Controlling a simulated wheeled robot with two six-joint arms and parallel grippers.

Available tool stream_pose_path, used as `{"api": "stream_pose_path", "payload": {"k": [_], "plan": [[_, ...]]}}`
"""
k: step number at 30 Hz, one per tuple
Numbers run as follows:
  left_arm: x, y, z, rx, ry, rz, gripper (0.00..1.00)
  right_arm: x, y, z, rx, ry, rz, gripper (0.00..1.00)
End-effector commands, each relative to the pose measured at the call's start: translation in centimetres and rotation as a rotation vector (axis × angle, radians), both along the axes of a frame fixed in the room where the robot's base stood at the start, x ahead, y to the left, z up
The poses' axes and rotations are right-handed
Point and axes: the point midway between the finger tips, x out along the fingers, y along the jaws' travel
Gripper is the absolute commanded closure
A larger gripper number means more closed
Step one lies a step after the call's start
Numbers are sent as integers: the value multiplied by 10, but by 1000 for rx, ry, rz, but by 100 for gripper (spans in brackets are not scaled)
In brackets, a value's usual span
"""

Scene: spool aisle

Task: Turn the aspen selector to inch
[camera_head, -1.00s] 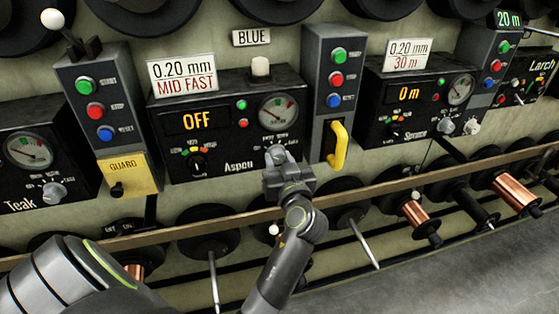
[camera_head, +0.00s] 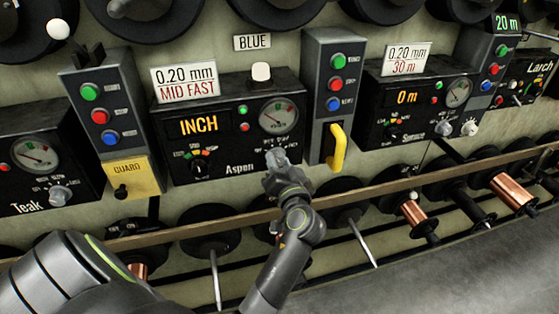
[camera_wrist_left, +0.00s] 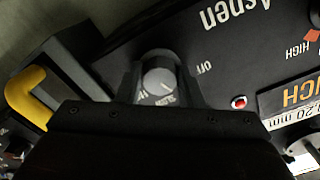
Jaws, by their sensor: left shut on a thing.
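The Aspen panel (camera_head: 222,150) is a black box in the middle of the head view. Its display (camera_head: 198,125) reads INCH in yellow. The grey selector knob (camera_wrist_left: 158,80) shows in the left wrist view between the fingers of my left gripper (camera_head: 276,158), which is shut on it. The OFF mark lies to one side of the knob. In the head view the gripper hides most of the knob. The right gripper is not in view.
A yellow handle (camera_head: 337,147) stands close to the right of my left gripper. The Teak panel (camera_head: 38,160) is at left and the Spruce panel (camera_head: 415,105) at right. A long rail (camera_head: 380,195) with spools runs below.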

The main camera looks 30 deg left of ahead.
Motion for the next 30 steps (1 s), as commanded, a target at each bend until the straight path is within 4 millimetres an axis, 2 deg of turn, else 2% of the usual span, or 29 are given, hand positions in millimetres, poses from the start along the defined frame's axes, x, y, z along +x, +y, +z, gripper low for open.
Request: {"api": "stream_pose_path", "payload": {"k": [6,21,22,26,30], "plan": [[0,0,2,48,51,-1,89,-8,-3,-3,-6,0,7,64],[1,0,2,61,66,-1,89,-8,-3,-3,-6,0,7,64],[1,0,2,61,66,-1,64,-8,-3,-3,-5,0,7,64],[0,0,1,60,66,-1,46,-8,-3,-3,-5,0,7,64],[0,0,1,60,67,0,44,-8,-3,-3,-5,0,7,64]]}}
